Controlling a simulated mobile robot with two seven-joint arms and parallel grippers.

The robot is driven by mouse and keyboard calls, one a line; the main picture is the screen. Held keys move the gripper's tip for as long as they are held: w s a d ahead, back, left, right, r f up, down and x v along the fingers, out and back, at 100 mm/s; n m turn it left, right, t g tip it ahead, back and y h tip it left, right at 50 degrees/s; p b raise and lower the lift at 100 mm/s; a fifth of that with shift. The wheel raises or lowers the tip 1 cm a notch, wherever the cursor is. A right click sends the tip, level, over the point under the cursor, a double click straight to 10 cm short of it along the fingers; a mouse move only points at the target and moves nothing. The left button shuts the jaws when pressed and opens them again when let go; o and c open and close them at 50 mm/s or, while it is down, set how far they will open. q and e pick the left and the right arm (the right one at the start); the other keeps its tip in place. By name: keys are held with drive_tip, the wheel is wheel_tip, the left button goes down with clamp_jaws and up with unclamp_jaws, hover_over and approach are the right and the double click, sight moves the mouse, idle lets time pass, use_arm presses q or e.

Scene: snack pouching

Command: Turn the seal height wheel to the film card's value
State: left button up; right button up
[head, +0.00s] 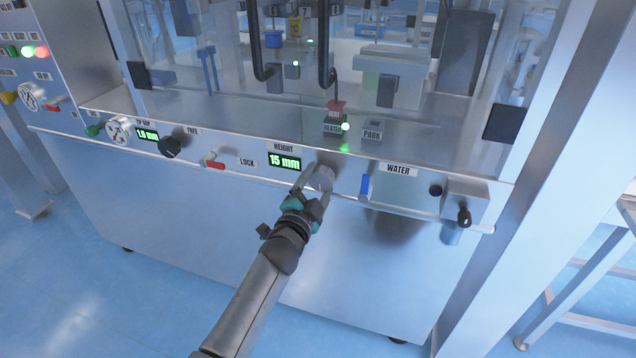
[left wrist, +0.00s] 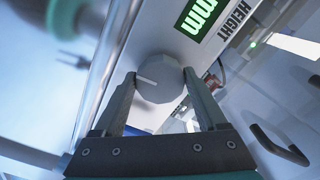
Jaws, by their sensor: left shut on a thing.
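The seal height wheel (head: 321,178) is a grey round knob on the machine's front panel, right of the HEIGHT display. The green HEIGHT display (head: 284,161) reads 15 mm. My left gripper (head: 315,182) reaches up from below and is shut on the wheel. In the left wrist view the wheel (left wrist: 160,78) sits between the two fingers and shows a pale pointer line on its face. The display (left wrist: 200,14) is partly cut off there. I cannot make out a film card. My right gripper is not in view.
Left of the display are a red-tipped LOCK lever (head: 213,163), a black FREE knob (head: 169,147) and another small display (head: 148,134). Right of the wheel are a blue WATER lever (head: 364,186) and a black-knobbed valve (head: 464,215). Clear guard panels stand above.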

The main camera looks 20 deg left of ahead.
use_arm(q)
drive_tip(key=shift+m, duration=0.5)
drive_tip(key=o, duration=1.3)
drive_tip(key=shift+s, duration=0.1)
drive_tip(key=shift+s, duration=0.45)
drive_tip(key=s+p, duration=0.3)
drive_tip(key=s, duration=1.1)
drive_tip(key=shift+a+p, duration=0.25)
drive_tip(key=shift+p, duration=0.05)
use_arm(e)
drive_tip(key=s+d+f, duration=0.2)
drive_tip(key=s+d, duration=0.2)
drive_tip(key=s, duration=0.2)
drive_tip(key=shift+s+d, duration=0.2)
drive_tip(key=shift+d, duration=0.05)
use_arm(q)
drive_tip(key=shift+s, duration=0.1)
